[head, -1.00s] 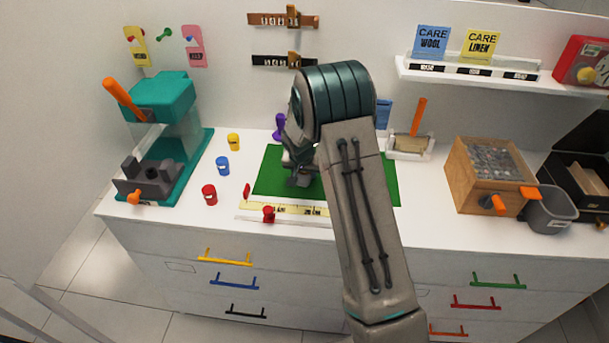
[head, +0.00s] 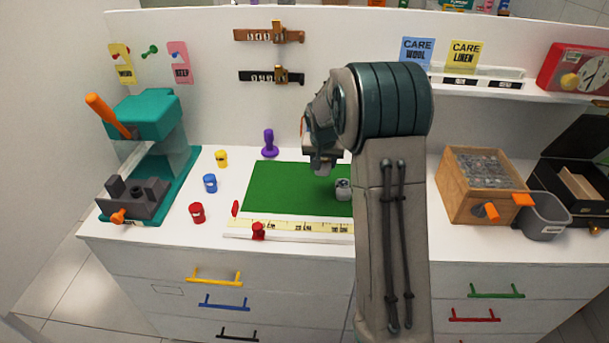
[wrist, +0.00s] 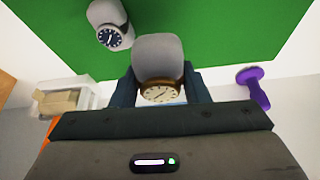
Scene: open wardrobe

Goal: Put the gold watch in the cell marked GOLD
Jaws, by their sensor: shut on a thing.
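My gripper (wrist: 160,84) is shut on a grey cushion carrying a gold-brown watch (wrist: 159,93) with a pale dial, seen between the fingers in the wrist view. In the head view my gripper (head: 322,160) hangs above the green mat, and the held watch is hard to make out there. A second watch with a dark blue dial (wrist: 115,38) sits on a pale grey cushion on the mat; in the head view it is the small grey item (head: 343,190) beside my arm. No cell marked GOLD can be read in either view.
An open black case (head: 567,180) with a tan insert stands at the far right. A wooden box (head: 462,205) and grey bin (head: 543,218) are before it. A purple stamp (head: 269,145) stands behind the mat (head: 285,187). A teal press (head: 155,115) is at left.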

